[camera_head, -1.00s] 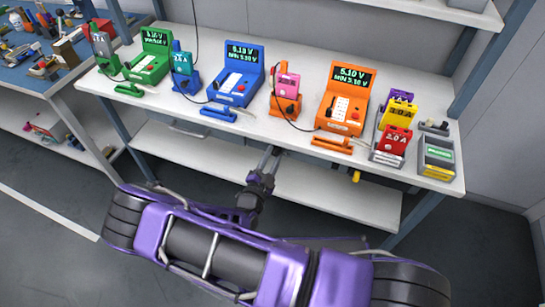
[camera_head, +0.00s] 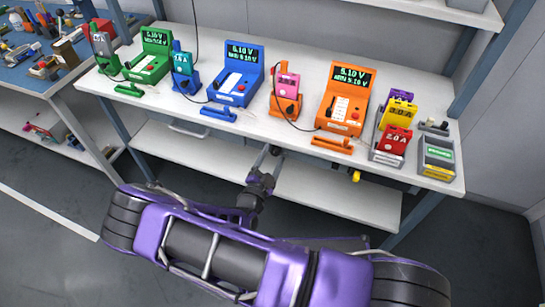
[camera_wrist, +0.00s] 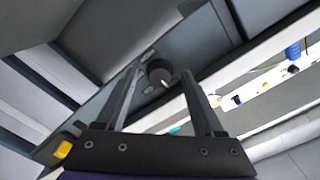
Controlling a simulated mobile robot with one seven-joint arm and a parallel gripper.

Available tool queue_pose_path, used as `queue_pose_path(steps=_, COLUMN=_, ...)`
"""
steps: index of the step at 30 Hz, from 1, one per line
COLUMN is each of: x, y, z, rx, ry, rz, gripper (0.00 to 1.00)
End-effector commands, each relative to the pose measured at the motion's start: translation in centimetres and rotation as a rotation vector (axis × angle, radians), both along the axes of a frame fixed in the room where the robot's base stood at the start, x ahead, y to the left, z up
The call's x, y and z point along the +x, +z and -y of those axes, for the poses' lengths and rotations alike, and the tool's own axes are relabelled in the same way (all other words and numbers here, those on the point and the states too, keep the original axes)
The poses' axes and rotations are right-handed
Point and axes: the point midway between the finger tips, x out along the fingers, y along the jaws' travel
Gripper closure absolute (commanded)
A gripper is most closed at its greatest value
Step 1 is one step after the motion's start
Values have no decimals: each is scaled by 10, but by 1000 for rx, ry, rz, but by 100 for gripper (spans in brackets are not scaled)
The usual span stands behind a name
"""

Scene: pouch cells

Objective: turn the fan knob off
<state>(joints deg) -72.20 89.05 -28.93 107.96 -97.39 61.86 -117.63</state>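The knob (camera_wrist: 159,72) is a dark round knob with a small white mark, on a grey panel (camera_wrist: 205,42) in the wrist view. My gripper (camera_wrist: 160,78) is open, with one finger to the left of the knob and one to the right. The knob shows between the fingertips; I cannot tell whether they touch it. In the head view my gripper (camera_head: 272,151) reaches under the front edge of the white bench (camera_head: 240,128), its tips mostly hidden. The knob is not visible there.
Green (camera_head: 150,62), blue (camera_head: 236,80) and orange (camera_head: 345,100) testers stand on the bench above my arm. A yellow part (camera_head: 356,176) hangs under the bench edge; a yellow part (camera_wrist: 62,149) also shows in the wrist view. A lower shelf (camera_head: 320,195) lies below.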

Motion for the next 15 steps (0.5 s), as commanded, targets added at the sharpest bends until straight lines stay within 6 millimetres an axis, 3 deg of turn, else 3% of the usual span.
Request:
queue_pose_path(steps=8, x=-5, y=0, z=-3, rx=2, ry=1, rz=1, gripper=31)
queue_pose_path(steps=15, x=-45, y=0, z=-18, rx=3, ry=3, rz=-1, gripper=31)
